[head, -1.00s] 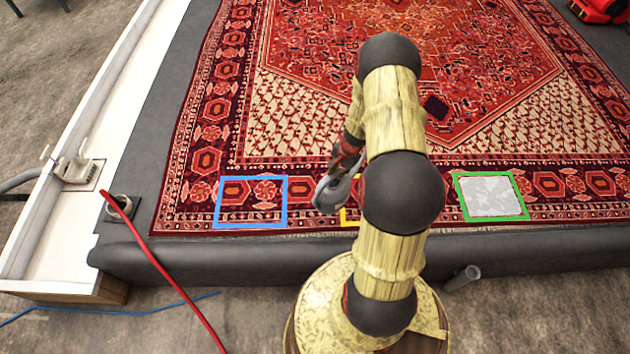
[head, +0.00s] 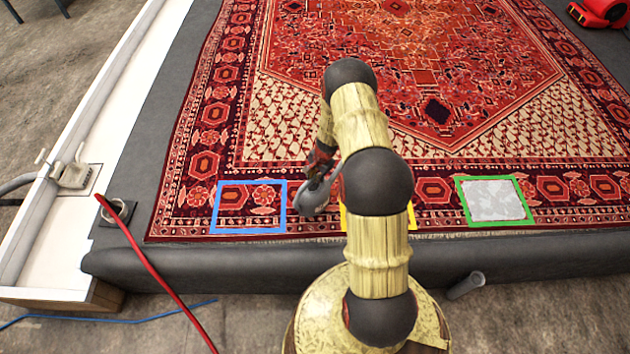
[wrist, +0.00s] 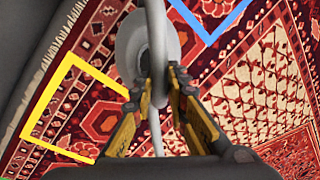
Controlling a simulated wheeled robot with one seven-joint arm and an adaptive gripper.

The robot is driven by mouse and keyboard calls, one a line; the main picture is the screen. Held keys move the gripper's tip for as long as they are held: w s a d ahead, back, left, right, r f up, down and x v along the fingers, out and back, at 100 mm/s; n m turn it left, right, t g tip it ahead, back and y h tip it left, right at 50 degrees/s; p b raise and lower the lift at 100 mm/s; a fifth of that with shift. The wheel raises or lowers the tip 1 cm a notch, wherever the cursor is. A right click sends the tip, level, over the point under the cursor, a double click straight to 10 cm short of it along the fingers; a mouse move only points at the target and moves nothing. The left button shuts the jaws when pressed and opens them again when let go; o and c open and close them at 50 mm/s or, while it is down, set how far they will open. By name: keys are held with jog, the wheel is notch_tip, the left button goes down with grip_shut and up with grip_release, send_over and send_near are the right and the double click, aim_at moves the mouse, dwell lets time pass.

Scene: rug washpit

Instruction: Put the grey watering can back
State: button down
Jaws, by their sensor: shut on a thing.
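The grey watering can (head: 313,198) is held in my gripper (head: 323,158), over the patterned rug between the blue and yellow outlined squares. In the wrist view the can (wrist: 140,55) sits between the fingertips of my gripper (wrist: 156,88), which are shut on it. My arm hides part of the can in the head view. The blue square (head: 249,230) is just left of the can. The yellow square (head: 347,222) is partly hidden behind my arm. The green square (head: 515,222) at the right holds a pale grey patch (head: 492,199).
A red hose (head: 150,262) runs across the platform's left front corner, near a ring-shaped fitting (head: 118,211). A white ledge (head: 38,225) with a tap-like fixture (head: 72,172) borders the left. A red machine (head: 600,13) stands at the far right. The rug's middle is clear.

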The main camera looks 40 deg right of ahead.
jog(key=shift+f, duration=0.7)
jog(key=shift+r, duration=0.1)
jog(key=c, duration=2.2)
grip_release()
jog(key=shift+f, duration=0.25)
jog(key=o, duration=0.5)
jog(key=shift+c, duration=0.2)
jog(key=shift+r, duration=0.2)
